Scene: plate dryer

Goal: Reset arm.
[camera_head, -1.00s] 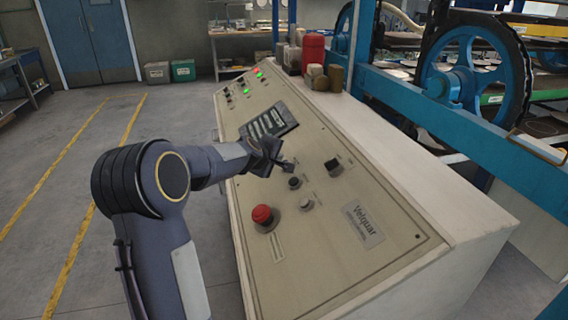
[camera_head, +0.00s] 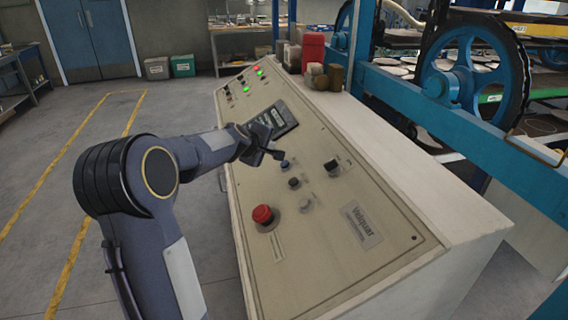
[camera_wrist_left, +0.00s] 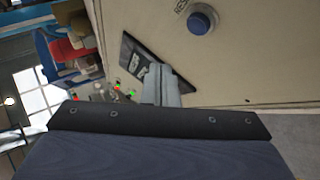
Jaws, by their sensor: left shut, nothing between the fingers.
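My left gripper (camera_head: 277,154) is in front of the control panel (camera_head: 330,262), near its dark display (camera_head: 277,119). Its fingers are together with nothing between them. In the left wrist view the closed fingers (camera_wrist_left: 160,84) show against the panel, with the display (camera_wrist_left: 140,66) behind them. A blue button (camera_wrist_left: 203,19) shows at the top there, and in the head view (camera_head: 285,164) it lies just right of the fingertips. I cannot tell the exact gap to the panel. The right gripper is not in either view.
The panel also carries a red mushroom button (camera_head: 262,214), a black switch (camera_head: 331,166) and lit lamps (camera_head: 259,72). Red and brown containers (camera_head: 313,50) stand on the cabinet top. Blue machinery with a wheel (camera_head: 470,70) is at the right. Floor at the left is open.

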